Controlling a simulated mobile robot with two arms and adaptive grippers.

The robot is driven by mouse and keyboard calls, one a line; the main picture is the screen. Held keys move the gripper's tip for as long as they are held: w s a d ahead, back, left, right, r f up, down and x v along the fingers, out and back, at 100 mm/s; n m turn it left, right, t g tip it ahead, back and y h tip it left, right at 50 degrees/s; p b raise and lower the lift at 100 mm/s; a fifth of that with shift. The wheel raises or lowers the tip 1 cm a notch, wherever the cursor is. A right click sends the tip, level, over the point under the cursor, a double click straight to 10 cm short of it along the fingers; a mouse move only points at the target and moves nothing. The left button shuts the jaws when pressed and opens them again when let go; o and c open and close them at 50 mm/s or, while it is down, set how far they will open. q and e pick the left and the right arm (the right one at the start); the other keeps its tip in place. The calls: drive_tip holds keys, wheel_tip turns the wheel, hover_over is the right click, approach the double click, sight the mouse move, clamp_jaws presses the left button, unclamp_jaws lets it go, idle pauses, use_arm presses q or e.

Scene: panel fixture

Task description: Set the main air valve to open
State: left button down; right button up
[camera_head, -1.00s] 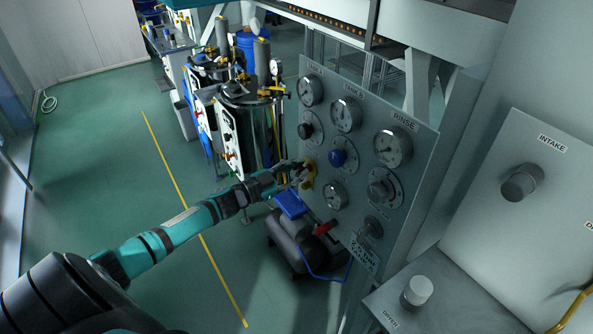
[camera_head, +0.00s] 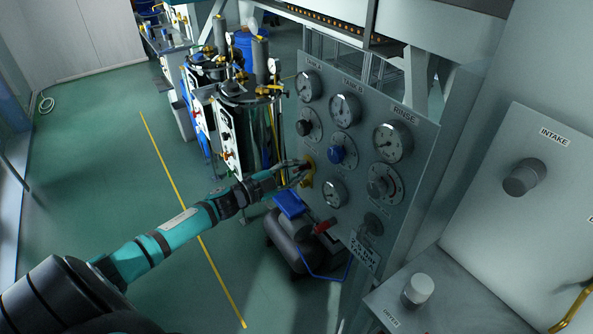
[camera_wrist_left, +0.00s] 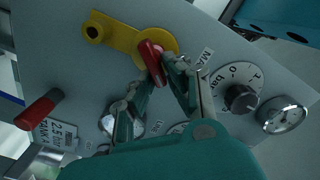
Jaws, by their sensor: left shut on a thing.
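The main air valve is a yellow fitting with a red handle on the grey panel. In the left wrist view the yellow fitting (camera_wrist_left: 118,34) spreads left from the red handle (camera_wrist_left: 151,58), beside a partly covered label beginning "MA". My left gripper (camera_wrist_left: 160,70) is shut on the red handle, its fingers covering the handle's lower end. In the head view the yellow fitting (camera_head: 307,170) is at the panel's left edge, partly hidden by my left gripper (camera_head: 299,173). My right gripper is not in view.
The panel (camera_head: 350,190) also carries several gauges and knobs, including a blue knob (camera_head: 342,154). A second red handle (camera_wrist_left: 42,107) stands out at left in the wrist view. A compressor (camera_head: 290,238) sits on the floor below. Open green floor lies left.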

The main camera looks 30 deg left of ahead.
use_arm(q)
drive_tip(key=shift+s+d+f+m+b, duration=0.25)
drive_tip(key=shift+f+m+b, duration=0.2)
drive_tip(key=shift+m, duration=0.55)
drive_tip(key=shift+d+f+m+b, duration=0.15)
drive_tip(key=shift+m+b, duration=0.25)
drive_tip(key=shift+m, duration=0.5)
drive_tip(key=shift+f+m+b, duration=0.25)
drive_tip(key=shift+m+b, duration=0.3)
drive_tip(key=shift+m, duration=0.45)
drive_tip(key=shift+f+m+b, duration=0.2)
drive_tip(key=shift+m+b, duration=0.65)
drive_tip(key=shift+m, duration=0.55)
drive_tip(key=c, duration=1.5)
unclamp_jaws()
drive_tip(key=shift+o, duration=0.7)
drive_tip(key=shift+r, duration=0.25)
